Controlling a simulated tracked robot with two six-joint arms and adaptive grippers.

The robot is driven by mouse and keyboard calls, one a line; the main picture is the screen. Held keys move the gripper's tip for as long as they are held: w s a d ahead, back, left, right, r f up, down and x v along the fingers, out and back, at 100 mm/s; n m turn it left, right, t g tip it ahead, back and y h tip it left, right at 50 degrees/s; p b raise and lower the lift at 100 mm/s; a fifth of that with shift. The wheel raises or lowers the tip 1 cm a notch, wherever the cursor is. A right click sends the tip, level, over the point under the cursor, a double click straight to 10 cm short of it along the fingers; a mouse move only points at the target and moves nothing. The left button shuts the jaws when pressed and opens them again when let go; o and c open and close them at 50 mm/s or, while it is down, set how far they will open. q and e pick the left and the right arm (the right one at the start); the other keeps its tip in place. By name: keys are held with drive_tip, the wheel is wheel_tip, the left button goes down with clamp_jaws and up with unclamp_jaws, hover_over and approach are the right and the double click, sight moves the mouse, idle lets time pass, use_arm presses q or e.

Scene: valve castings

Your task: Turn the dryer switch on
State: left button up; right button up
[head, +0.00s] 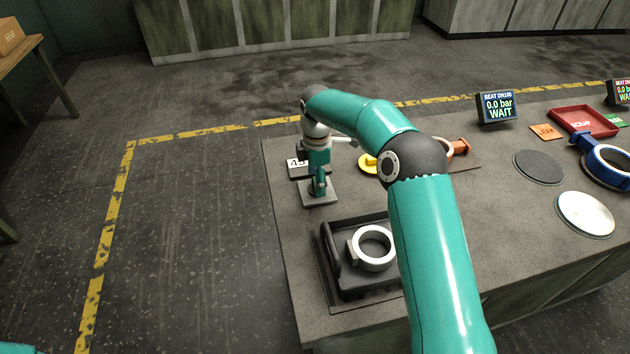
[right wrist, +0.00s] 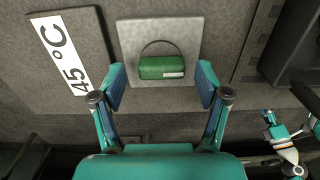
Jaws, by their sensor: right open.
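The switch shows in the right wrist view as a green block (right wrist: 162,68) with a thin dark arc behind it, on a pale square plate (right wrist: 190,35). The plate also shows in the head view (head: 322,197) near the table's left edge. My right gripper (right wrist: 161,84) is open and empty, its two fingers spread to the left and right of the green block. No contact with the block is visible. In the head view my right gripper (head: 318,182) is over the plate and hides the switch. My left gripper is not in view.
A "45 °C" display (right wrist: 62,50) is beside the plate. A black tray (head: 333,262) with a pale metal ring (head: 354,251) stands nearer on the table. Two "WAIT" screens, one here (head: 496,107), a red tray (head: 573,119) and a blue ring casting (head: 590,165) are to the right.

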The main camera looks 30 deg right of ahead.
drive_tip(key=shift+f, duration=0.4)
drive_tip(key=shift+c, duration=0.3)
drive_tip(key=c, duration=1.1)
